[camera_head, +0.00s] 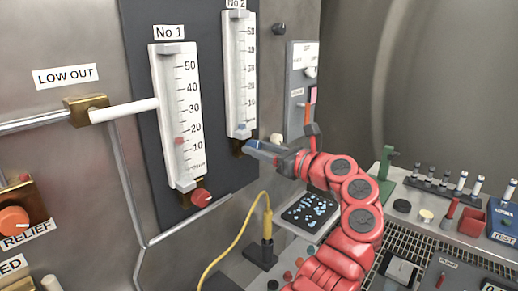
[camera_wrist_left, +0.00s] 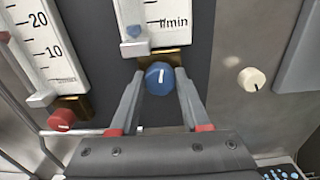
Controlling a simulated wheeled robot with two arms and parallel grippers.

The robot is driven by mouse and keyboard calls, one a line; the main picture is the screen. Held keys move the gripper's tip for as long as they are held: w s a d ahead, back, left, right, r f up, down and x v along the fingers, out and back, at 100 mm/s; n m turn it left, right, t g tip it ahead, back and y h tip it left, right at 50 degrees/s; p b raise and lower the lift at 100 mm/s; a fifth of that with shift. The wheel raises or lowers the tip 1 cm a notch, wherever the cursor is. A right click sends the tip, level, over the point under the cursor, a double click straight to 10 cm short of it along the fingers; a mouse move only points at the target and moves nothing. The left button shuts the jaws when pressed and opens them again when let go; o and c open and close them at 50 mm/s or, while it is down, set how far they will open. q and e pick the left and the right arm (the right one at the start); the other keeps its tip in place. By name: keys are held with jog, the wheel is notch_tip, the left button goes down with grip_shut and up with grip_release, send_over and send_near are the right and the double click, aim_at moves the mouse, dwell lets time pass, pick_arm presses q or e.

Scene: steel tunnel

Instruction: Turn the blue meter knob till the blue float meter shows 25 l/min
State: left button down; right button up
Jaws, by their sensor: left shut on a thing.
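The blue meter knob (camera_wrist_left: 160,77) sits under the right-hand meter, its white mark pointing nearly straight up. My left gripper (camera_wrist_left: 160,88) is shut on it, one finger on each side. In the head view my left gripper (camera_head: 252,146) reaches the foot of the No 2 meter (camera_head: 230,75) and mostly hides the knob. The blue float (camera_head: 240,131) of that meter is low in the tube, below the 10 mark. It also shows in the wrist view (camera_wrist_left: 134,32), near the l/min label. My right gripper is not in view.
The No 1 meter (camera_head: 159,110) stands to the left, with a red float (camera_head: 180,141) a little above 10 and a red knob (camera_head: 201,198) below. A cream knob (camera_wrist_left: 252,79) is on the wall to the right. A yellow cable (camera_head: 237,238) hangs below.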

pick_arm(q)
jog(key=shift+m+p, duration=1.1)
jog(key=shift+m, duration=1.1)
jog(key=shift+c, duration=1.9)
grip_release()
jog(key=shift+d, duration=0.1)
jog(key=b+v, duration=0.2)
jog(key=v, duration=1.5)
jog(key=shift+s+d, duration=0.1)
